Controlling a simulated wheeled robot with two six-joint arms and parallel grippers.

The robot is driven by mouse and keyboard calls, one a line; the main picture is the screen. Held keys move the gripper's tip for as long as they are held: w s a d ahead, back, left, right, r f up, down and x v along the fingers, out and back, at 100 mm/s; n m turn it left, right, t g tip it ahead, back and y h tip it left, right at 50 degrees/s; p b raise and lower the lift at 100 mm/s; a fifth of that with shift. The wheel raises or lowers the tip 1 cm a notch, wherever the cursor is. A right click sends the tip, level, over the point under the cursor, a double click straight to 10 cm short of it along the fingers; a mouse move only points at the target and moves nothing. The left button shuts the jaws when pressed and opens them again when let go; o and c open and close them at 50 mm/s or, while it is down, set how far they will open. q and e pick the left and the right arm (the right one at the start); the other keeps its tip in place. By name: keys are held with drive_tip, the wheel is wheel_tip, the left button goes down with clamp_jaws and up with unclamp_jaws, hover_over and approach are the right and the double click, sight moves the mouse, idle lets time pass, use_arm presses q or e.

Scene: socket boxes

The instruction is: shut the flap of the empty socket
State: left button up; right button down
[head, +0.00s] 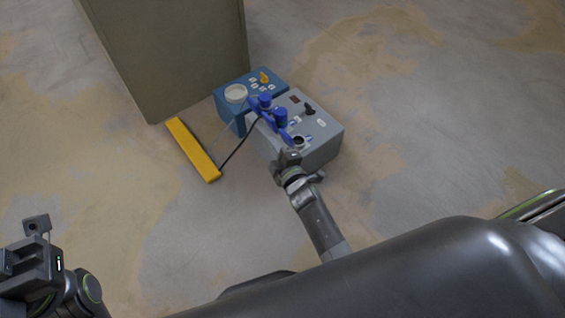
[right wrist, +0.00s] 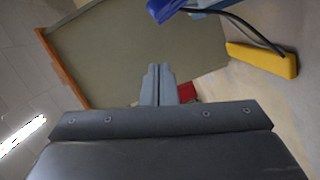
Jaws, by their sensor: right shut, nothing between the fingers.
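A grey socket box (head: 325,135) stands on the floor. Blue plugs (head: 281,117) sit along its left side, with blue flap-like pieces (head: 256,106) beside them. A dark round opening (head: 299,140) near the front looks like the empty socket; I cannot tell its flap's angle. My right gripper (head: 285,157) is at the box's near left edge, just below that opening, and hides part of the box. In the right wrist view its fingers (right wrist: 158,84) are shut and empty. A blue piece (right wrist: 165,8) shows at the top there. My left gripper (head: 30,242) is far off at lower left, its jaws unclear.
A blue box (head: 229,117) with a round pale dial adjoins the grey box. A yellow bar (head: 193,150) lies to the left, with a dark cable running towards the boxes. A tall olive cabinet (head: 170,60) stands behind. The floor to the right is clear.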

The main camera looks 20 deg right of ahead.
sight(286, 140)
drive_tip(key=d, duration=0.1)
drive_tip(key=w+d+f, duration=0.1)
drive_tip(key=d, duration=0.1)
drive_tip(key=shift+w+d+f+b, duration=0.15)
drive_tip(key=shift+w+d+b, duration=0.1)
drive_tip(key=shift+d+b, duration=0.1)
drive_tip(key=shift+w+d+r+m+p, duration=0.1)
drive_tip(key=shift+d+r+m+p, duration=0.25)
drive_tip(key=shift+p, duration=0.45)
